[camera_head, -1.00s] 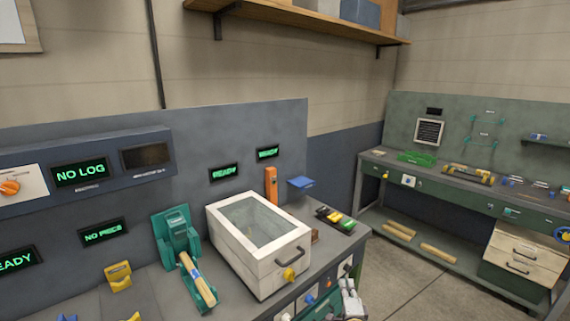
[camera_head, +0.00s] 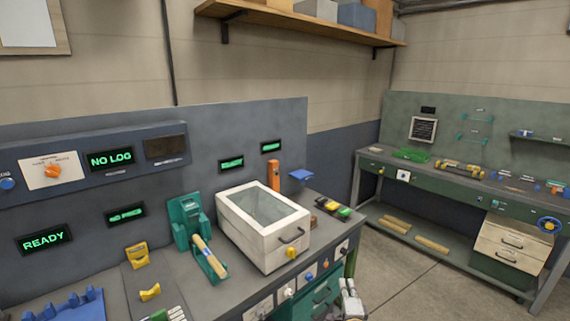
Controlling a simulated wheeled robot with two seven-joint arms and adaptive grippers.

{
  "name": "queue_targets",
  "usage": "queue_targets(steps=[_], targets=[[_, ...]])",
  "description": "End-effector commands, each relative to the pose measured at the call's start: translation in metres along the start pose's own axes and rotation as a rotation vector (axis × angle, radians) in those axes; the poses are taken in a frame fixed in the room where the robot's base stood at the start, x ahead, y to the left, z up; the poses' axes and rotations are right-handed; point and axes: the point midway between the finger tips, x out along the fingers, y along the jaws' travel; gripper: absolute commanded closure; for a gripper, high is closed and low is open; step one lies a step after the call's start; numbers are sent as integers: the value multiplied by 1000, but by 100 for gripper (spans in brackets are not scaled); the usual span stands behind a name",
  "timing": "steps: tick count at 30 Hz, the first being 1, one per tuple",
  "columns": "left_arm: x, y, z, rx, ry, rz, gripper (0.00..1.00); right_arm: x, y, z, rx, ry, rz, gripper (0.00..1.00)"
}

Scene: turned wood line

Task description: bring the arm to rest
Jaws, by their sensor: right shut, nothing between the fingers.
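My right gripper (camera_head: 349,293) shows at the bottom of the head view, in front of the bench's front edge and low beside the green drawers. Its fingers are together with nothing between them. The rest of my right arm is mostly cut off by the lower edge of the picture. My left gripper is not in view.
The grey bench (camera_head: 240,289) carries a white glass-lidded box (camera_head: 262,255), a green holder (camera_head: 186,222) with a wooden piece (camera_head: 209,257), yellow rests (camera_head: 137,255) and a blue rack (camera_head: 72,308). A green workbench (camera_head: 450,183) stands at right. Open floor (camera_head: 400,285) lies between.

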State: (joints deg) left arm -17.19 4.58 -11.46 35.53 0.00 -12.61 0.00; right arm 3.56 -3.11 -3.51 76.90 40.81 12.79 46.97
Motion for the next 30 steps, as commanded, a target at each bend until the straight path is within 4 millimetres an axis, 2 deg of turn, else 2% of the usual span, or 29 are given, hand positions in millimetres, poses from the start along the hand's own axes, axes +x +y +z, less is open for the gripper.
queue_targets(steps=[16, 25, 28, 30], targets=[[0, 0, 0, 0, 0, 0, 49, 0, 2, 2, -100, -10, 9, 100], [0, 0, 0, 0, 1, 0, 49, 0, 10, 11, -273, -54, 38, 100], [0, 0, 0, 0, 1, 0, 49, -2, 21, 16, -376, -86, 62, 100], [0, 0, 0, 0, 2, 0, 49, -6, 37, 21, -468, -118, 90, 100]])
